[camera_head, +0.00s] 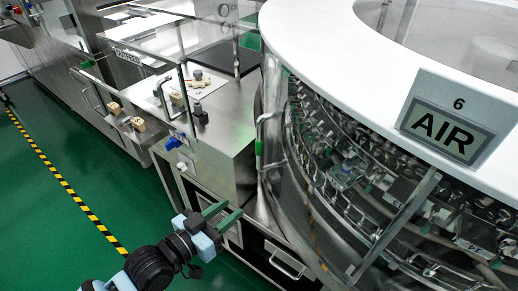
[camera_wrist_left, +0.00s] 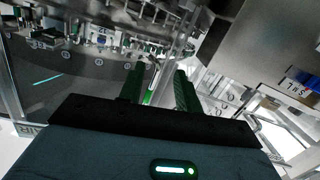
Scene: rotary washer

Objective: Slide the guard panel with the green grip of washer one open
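The round washer's curved, clear guard panel (camera_head: 310,215) stands under the white rim, at the right in the head view. A metal handle with a green grip (camera_head: 259,148) is upright at its left edge. My left gripper (camera_head: 222,214) is below and left of the grip in the head view, apart from it in the picture. Its two green fingers are open with nothing held. In the left wrist view, a bright green upright piece, probably the grip (camera_wrist_left: 148,97), shows between the open fingertips (camera_wrist_left: 160,78); its distance is hard to tell. My right gripper is not in view.
A steel cabinet (camera_head: 225,135) with knobs and a blue fitting (camera_head: 172,143) stands left of the washer. A lower drawer handle (camera_head: 284,266) juts out below the panel. An AIR sign (camera_head: 446,128) hangs on the rim. The green floor (camera_head: 60,235) at left is free.

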